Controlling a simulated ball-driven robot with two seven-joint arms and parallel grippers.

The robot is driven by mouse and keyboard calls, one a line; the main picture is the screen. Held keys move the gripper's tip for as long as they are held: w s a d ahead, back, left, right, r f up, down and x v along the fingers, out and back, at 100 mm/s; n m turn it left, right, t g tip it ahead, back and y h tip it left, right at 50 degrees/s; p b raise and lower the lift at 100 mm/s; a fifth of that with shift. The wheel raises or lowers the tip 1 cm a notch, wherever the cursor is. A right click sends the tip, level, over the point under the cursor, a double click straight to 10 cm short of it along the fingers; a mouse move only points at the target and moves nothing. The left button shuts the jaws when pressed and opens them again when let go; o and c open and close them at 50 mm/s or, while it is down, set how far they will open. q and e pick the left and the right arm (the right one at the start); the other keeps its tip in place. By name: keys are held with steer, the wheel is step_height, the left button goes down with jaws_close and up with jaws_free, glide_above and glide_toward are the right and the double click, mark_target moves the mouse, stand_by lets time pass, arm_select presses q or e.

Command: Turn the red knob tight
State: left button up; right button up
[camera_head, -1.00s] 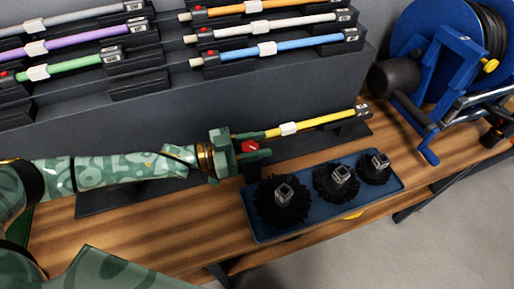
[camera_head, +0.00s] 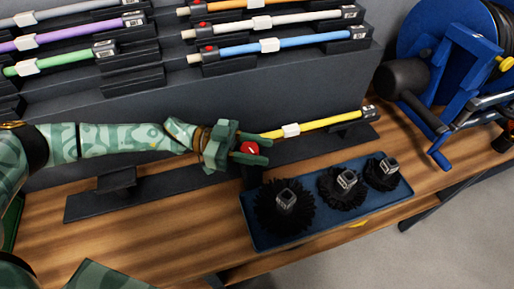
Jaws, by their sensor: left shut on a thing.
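The red knob (camera_head: 250,148) sits at the left end of a yellow rod (camera_head: 328,122), which lies in black holders on the bench. A white sleeve (camera_head: 291,130) is around the rod. My left gripper (camera_head: 251,149) reaches in from the left, and its green fingers are closed on the red knob, one on each side. A white mark shows on the knob's face. The fingers partly hide the knob and the rod's end. My right gripper is not in view.
A blue tray (camera_head: 248,217) with three black round brushes stands in front of the rod. A dark rack (camera_head: 220,85) with several coloured rods rises behind. A blue reel (camera_head: 455,80) with a crank is at the right.

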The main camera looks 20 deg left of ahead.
arm_select(q)
steer(key=o, duration=1)
steer(key=shift+d, duration=0.1)
steer(key=shift+r, duration=0.1)
steer(key=r, duration=0.1)
steer(key=r+p, duration=0.1)
steer(key=r, duration=0.1)
steer(key=r+p, duration=0.1)
steer(key=shift+s+d+r, duration=0.1)
steer(key=shift+s+r, duration=0.1)
steer(key=shift+s, duration=0.15)
steer(key=s+d+r+p, duration=0.1)
steer(key=s+r+p, duration=0.1)
steer(key=s, duration=0.2)
steer(key=s+d+r+p, duration=0.1)
steer(key=s+r+p, duration=0.1)
steer(key=s+r, duration=0.1)
steer(key=s+d+r+p, duration=0.1)
steer(key=s+r, duration=0.2)
steer(key=s, duration=0.3)
steer(key=shift+r+p, duration=0.2)
steer(key=shift+p, duration=0.2)
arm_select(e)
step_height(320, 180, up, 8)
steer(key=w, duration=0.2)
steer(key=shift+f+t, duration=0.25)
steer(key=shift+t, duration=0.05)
